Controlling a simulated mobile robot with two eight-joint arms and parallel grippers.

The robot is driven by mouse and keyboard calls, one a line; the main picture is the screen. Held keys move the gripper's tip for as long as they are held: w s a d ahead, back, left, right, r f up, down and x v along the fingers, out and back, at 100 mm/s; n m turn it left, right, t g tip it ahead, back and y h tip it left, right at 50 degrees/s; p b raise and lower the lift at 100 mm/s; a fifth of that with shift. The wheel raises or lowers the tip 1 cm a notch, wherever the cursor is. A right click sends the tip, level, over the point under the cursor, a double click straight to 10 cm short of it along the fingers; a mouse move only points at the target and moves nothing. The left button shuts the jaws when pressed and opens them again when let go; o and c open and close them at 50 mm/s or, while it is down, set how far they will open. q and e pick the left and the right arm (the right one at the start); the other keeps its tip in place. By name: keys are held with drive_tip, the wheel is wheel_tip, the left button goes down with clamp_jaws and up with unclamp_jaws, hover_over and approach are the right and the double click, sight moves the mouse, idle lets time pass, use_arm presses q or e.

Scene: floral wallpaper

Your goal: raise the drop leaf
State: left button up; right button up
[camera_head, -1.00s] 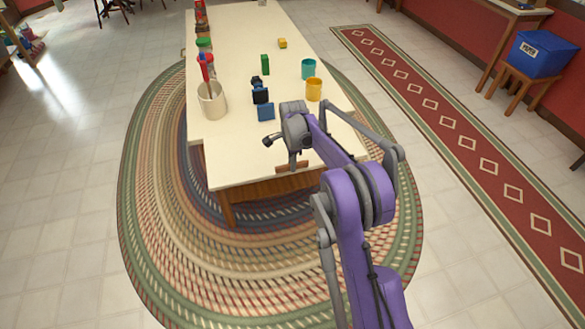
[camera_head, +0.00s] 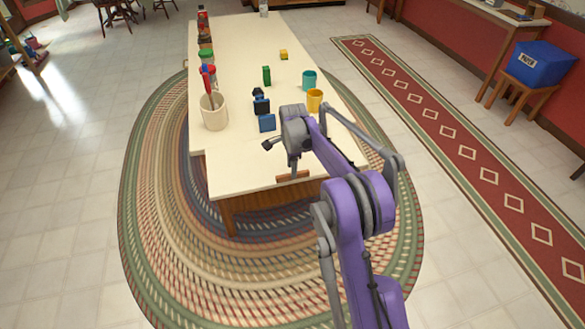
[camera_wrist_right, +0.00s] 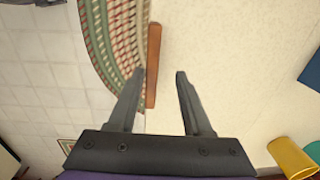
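The drop leaf (camera_head: 245,177) is the pale, narrower panel at the near end of the long table (camera_head: 231,55). It looks about in line with the tabletop; I cannot tell whether it is exactly level. A brown wooden strip (camera_head: 293,177) sits at its near edge. My right gripper (camera_head: 293,172) is at that edge. In the right wrist view the gripper (camera_wrist_right: 161,75) is open, and the brown strip (camera_wrist_right: 153,65) appears between its fingers, nearer the left one. Contact cannot be made out. My left gripper is not in view.
On the tabletop stand a cream crock (camera_head: 214,112), a yellow cup (camera_head: 315,101), a teal cup (camera_head: 309,80), dark blue blocks (camera_head: 262,105) and a green block (camera_head: 266,75). A braided rug (camera_head: 165,215) lies underneath. A blue bin (camera_head: 540,64) stands right. The leaf is bare.

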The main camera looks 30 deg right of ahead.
drive_tip(key=shift+s+r, duration=0.15)
drive_tip(key=shift+r, duration=0.25)
wheel_tip(320, 180, up, 10)
drive_tip(key=shift+s+p, duration=0.2)
drive_tip(key=shift+p, duration=0.1)
drive_tip(key=shift+a, duration=0.1)
drive_tip(key=s+a+r+n+t+p, duration=0.1)
drive_tip(key=s+a+r+n, duration=0.35)
drive_tip(key=s, duration=0.25)
drive_tip(key=s+a+r+n+t+p, duration=0.1)
drive_tip(key=s+a+r+n, duration=0.2)
drive_tip(key=s+a+n, duration=0.3)
drive_tip(key=s+a+f+n+t, duration=0.1)
drive_tip(key=s+a+f+n, duration=0.1)
drive_tip(key=s, duration=0.4)
drive_tip(key=s+a+f+n+p, duration=0.1)
drive_tip(key=s+a+f+n, duration=0.1)
drive_tip(key=s+n, duration=0.3)
drive_tip(key=s+a+f+n+t, duration=0.1)
drive_tip(key=s+a+f+n, duration=0.1)
drive_tip(key=s, duration=0.7)
drive_tip(key=shift+s+f+n+t+p, duration=0.2)
drive_tip(key=shift+f+n+t+p, duration=0.1)
drive_tip(key=shift+n, duration=0.35)
